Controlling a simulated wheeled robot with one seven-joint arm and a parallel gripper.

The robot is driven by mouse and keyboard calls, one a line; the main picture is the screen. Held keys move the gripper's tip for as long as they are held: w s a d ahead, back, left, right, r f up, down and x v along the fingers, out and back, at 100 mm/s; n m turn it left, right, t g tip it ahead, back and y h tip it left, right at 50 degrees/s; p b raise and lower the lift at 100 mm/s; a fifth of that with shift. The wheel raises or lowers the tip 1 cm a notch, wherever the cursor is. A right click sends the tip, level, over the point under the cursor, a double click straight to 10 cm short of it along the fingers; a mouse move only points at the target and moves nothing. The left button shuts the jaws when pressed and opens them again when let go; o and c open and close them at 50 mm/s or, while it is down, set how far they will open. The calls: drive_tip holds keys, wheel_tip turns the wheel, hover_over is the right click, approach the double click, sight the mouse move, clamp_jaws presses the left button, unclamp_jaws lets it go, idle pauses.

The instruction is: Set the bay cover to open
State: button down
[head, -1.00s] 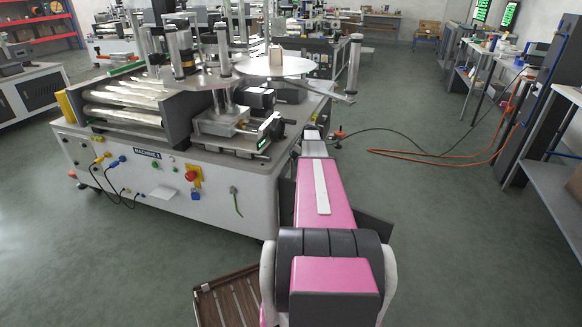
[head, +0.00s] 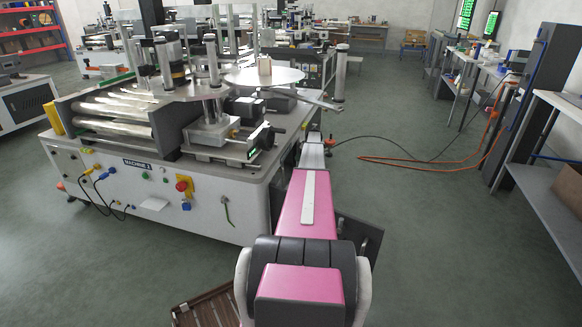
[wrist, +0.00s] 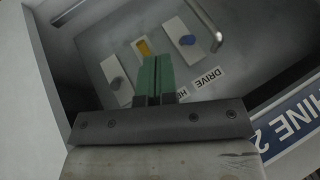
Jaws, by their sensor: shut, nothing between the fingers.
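My gripper (wrist: 157,80) shows in the wrist view with its two green fingers together and nothing between them. It is in front of a grey recessed panel (wrist: 240,82) on Machine 2. A metal bar handle (wrist: 207,22) is at the top. I cannot tell which surface is the bay cover. In the head view my pink arm hides the gripper.
A dark flat panel (head: 362,238) stands out at the right of my arm. Machine 1 (head: 150,195) is to the left, with a round plate (head: 290,76) on top. A brown slatted thing (head: 208,308) lies low in front. Open floor is at the right, crossed by an orange cable (head: 420,168).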

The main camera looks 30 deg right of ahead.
drive_tip(key=s+a+f, duration=0.1)
drive_tip(key=a+f, duration=0.6)
drive_tip(key=a, duration=0.2)
drive_tip(key=shift+f, duration=0.25)
drive_tip(key=shift+a, duration=0.1)
drive_tip(key=s+a, duration=1.6)
drive_tip(key=a, duration=0.2)
drive_tip(key=shift+a, duration=0.35)
